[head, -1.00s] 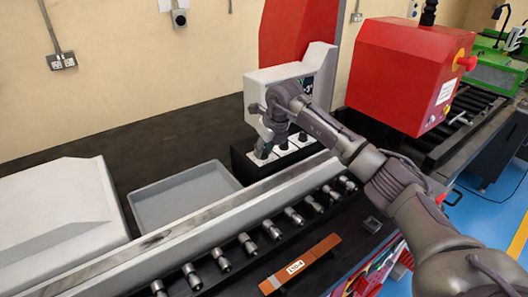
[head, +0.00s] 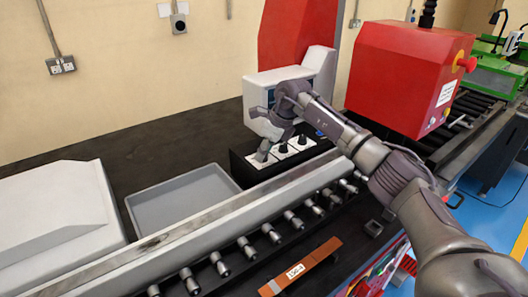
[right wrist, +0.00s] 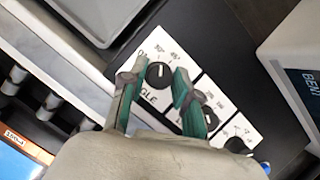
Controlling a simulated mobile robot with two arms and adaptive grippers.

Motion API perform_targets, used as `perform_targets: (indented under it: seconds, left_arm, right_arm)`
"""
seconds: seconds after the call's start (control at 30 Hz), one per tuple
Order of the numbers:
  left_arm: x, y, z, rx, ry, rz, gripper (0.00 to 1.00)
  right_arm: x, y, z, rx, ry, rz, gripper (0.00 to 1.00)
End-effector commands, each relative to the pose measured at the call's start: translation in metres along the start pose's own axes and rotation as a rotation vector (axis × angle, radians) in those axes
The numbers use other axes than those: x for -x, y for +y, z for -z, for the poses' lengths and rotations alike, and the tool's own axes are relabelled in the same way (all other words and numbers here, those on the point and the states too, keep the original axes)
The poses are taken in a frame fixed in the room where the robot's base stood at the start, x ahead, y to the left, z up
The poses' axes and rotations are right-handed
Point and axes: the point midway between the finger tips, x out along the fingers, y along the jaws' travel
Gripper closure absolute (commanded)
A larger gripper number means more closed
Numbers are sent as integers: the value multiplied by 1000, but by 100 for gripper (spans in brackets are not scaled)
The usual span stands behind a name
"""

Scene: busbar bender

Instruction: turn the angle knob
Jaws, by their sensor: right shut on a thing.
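The angle knob (right wrist: 158,75) is a round black knob with a white pointer mark, on a white panel with part of the word "ANGLE" readable beside it. My right gripper (right wrist: 157,84) is shut on it, one green-padded finger on each side. In the head view my right gripper (head: 264,147) reaches down to the left end of the knob panel, and its hand and fingers partly cover that knob. Two more black knobs (right wrist: 210,115) (right wrist: 237,145) sit along the panel. My left gripper is not in view.
A light grey control box with a screen (head: 258,92) stands just behind the panel. A grey rail with several rollers (head: 245,246) runs in front. A grey tray (head: 150,215) lies to the left, a red machine housing (head: 405,75) to the right.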

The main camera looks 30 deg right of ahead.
Motion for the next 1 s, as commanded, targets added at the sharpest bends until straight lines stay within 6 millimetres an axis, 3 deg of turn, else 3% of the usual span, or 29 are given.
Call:
perform_targets:
  seconds: [0.23, 0.27, 0.4, 0.77, 1.0]
  left_arm:
    - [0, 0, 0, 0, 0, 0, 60]
    - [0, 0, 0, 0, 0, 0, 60]
    - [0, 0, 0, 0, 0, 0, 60]
    - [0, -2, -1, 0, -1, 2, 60]
    - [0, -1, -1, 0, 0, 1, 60]
  right_arm:
    - [1, 0, 0, -1, -1, 1, 100]
    - [1, 0, 0, -1, -1, 1, 66]
    - [0, 0, 0, -1, -1, 1, 44]
    - [5, -1, 0, -2, -1, 2, 44]
    - [46, -2, -1, -2, -4, 5, 44]
